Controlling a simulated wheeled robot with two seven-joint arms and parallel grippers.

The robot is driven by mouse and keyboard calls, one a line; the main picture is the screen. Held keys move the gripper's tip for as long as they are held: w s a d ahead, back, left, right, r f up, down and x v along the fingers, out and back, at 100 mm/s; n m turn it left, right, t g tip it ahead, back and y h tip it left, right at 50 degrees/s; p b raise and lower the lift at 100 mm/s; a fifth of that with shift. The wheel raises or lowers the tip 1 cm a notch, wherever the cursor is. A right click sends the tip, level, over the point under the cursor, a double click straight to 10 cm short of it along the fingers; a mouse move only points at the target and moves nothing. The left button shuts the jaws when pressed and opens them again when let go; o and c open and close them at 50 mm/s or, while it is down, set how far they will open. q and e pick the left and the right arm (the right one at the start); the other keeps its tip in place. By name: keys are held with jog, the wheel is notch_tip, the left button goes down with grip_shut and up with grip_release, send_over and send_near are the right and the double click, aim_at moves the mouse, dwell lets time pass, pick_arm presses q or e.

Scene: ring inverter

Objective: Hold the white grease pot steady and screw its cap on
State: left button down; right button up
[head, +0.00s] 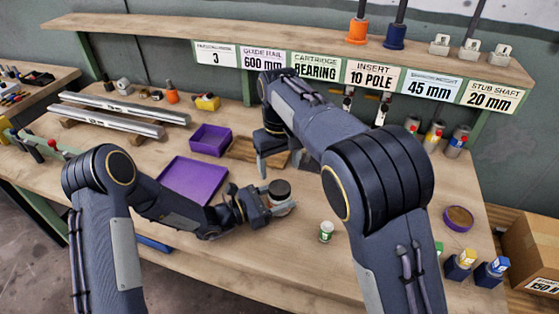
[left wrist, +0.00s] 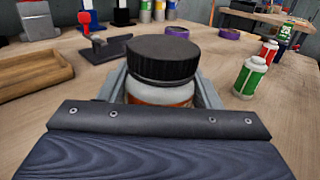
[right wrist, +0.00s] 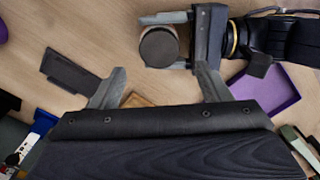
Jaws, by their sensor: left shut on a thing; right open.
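The white grease pot (head: 281,208) stands at the front middle of the bench, its black cap (head: 279,189) on top. My left gripper (head: 277,203) is shut around the pot's body from the left. In the left wrist view the pot (left wrist: 160,93) shows a white neck and orange band between the fingers, under the ribbed cap (left wrist: 162,60). I cannot tell whether the threads are engaged. My right gripper (head: 276,160) is open and empty, behind and above the pot. In the right wrist view the cap (right wrist: 159,48) lies beyond the open fingers (right wrist: 158,88).
A purple tray (head: 190,180), a purple bin (head: 210,139) and a wooden tray (head: 243,150) lie left and behind. A small green-and-white bottle (head: 326,231) stands right of the pot. A purple round dish (head: 459,217) is farther right. Bare bench lies in front of the pot.

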aim_at(280, 187)
jog(key=n, duration=0.4)
jog(key=shift+w+r+n, duration=0.1)
jog(key=shift+r+n, duration=0.2)
jog(key=shift+r, duration=0.05)
jog(key=shift+f, duration=4.05)
